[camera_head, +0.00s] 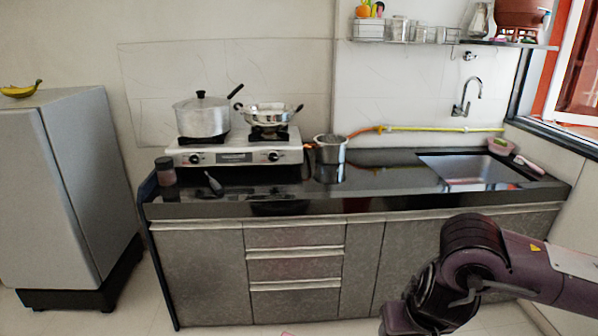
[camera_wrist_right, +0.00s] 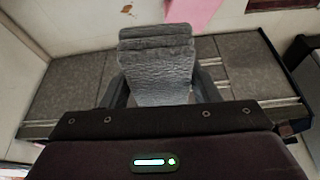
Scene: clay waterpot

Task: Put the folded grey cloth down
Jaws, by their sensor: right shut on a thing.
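The folded grey cloth (camera_wrist_right: 157,62) shows in the right wrist view as a thick, textured, layered bundle. My right gripper (camera_wrist_right: 160,88) is shut on it, with a dark finger on each side of the cloth. The cloth stands out past the fingers, and its lower end is hidden behind the gripper body. In the head view my right arm comes in at the lower right, in front of the cabinets; its gripper and the cloth are not visible there. My left gripper is in neither view.
The black counter (camera_head: 385,179) holds a stove (camera_head: 234,157) with two pots, a metal pot (camera_head: 330,150), a dark jar (camera_head: 166,171) and a sink (camera_head: 470,168). The counter between metal pot and sink is mostly clear. A pink thing (camera_wrist_right: 190,14) lies beyond the cloth.

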